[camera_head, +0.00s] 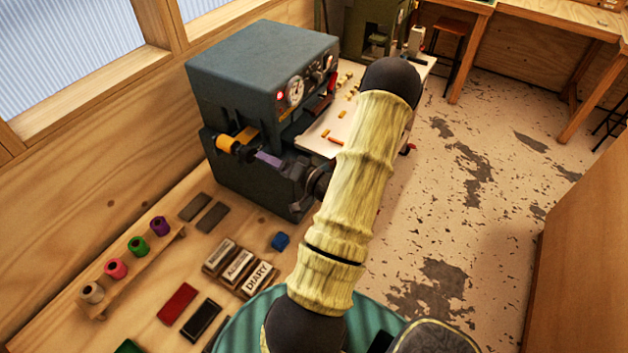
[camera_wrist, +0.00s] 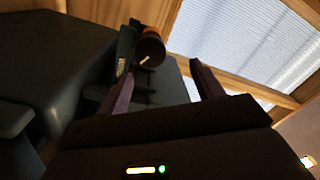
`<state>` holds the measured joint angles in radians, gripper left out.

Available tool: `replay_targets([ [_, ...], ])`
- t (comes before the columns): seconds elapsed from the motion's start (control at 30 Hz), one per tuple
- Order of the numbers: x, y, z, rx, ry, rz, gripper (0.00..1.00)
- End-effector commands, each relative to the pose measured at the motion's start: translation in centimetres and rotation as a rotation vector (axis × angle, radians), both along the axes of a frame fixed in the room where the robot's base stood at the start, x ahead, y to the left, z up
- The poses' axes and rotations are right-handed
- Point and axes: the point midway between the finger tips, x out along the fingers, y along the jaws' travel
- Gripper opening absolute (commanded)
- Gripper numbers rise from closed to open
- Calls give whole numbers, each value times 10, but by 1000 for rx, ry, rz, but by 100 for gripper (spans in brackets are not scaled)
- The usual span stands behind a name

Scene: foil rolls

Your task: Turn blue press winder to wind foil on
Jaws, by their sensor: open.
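The blue-grey press (camera_head: 262,55) stands on the bench by the window wall. On its left side is an orange foil roll (camera_head: 226,143) with a dark round winder end (camera_head: 237,149) facing my gripper. In the wrist view the winder end (camera_wrist: 150,51) shows as a dark disc with a small pale peg, and the orange roll (camera_wrist: 152,30) is behind it. My gripper (camera_head: 262,161) is open and empty beside the press, a short way from the winder. In the wrist view its two purple fingers (camera_wrist: 160,72) point toward the winder, which appears nearer the left finger.
A rack with several coloured rolls (camera_head: 138,246) stands at the left of the wooden bench. Stamp blocks (camera_head: 238,268), ink pads (camera_head: 178,303) and a small blue block (camera_head: 280,240) lie on the bench. A pale table (camera_head: 350,122) with small pieces is right of the press.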

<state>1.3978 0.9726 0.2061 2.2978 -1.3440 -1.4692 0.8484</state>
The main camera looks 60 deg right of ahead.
Motion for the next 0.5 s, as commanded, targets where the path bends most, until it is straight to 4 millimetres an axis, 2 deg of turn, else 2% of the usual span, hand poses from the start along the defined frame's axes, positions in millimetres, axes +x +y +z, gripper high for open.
replay_targets([
  [0.5,-29,-1,0,0,1,1,66],
])
